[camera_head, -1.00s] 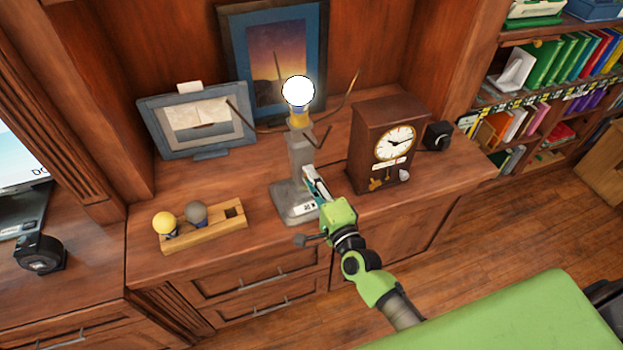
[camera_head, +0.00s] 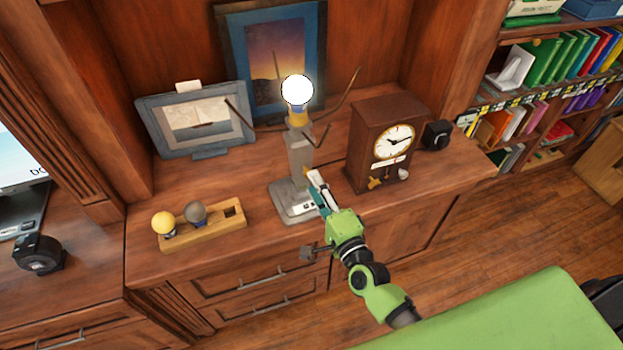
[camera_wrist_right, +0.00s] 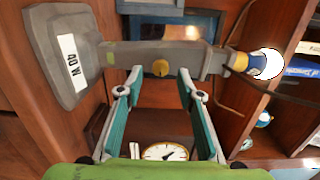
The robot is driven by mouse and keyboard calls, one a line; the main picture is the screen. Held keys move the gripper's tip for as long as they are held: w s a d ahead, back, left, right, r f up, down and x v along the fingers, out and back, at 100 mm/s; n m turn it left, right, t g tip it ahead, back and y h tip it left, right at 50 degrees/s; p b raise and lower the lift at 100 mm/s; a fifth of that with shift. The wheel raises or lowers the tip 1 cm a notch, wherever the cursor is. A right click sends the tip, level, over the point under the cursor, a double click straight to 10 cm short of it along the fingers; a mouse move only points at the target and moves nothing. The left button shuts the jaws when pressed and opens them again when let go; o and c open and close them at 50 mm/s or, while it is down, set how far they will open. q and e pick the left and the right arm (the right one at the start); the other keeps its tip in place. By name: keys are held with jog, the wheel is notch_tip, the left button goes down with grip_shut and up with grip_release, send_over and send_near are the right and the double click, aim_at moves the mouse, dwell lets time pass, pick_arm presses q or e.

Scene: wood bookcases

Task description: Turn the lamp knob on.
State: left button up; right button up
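The lamp (camera_head: 300,154) stands on the wooden cabinet, with a grey post and a grey base (camera_head: 281,203). Its bulb (camera_head: 297,89) on top glows white. The left gripper is not in view.
A wooden clock (camera_head: 383,140) stands close to the right of the lamp. A wooden holder (camera_head: 208,235) with a yellow and a grey bulb sits at the left. A small framed picture (camera_head: 198,120) and a larger one (camera_head: 240,45) stand behind. A small black object (camera_head: 437,135) is beyond the clock.

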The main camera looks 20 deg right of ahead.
jog(key=s+d, duration=0.1)
jog(key=s, duration=0.7)
jog(key=shift+s, duration=0.3)
jog(key=s+f+n+g, duration=0.3)
jog(key=f, duration=0.7)
jog(key=s+f+n+g, duration=0.2)
jog(key=s+f+n, duration=0.2)
jog(key=f, duration=0.6)
jog(key=s+f+n+g, duration=0.3)
jog(key=f, duration=0.8)
jog(key=s+d+f+n+g, duration=0.1)
jog(key=s+f+n+g, duration=0.2)
jog(key=s+f, duration=0.3)
jog(key=s+d+f+n+g+h, duration=0.1)
jog(key=s+f, duration=0.5)
jog(key=s, duration=0.7)
jog(key=s+d+f+n+g+b, duration=0.1)
jog(key=s+d+f+n+g, duration=0.2)
jog(key=s, duration=0.6)
notch_tip(320, 180, down, 4)
jog(key=shift+s+r+n+g+h, duration=0.2)
jog(key=shift+n+g+h, duration=0.2)
jog(key=shift+n+g, duration=0.65)
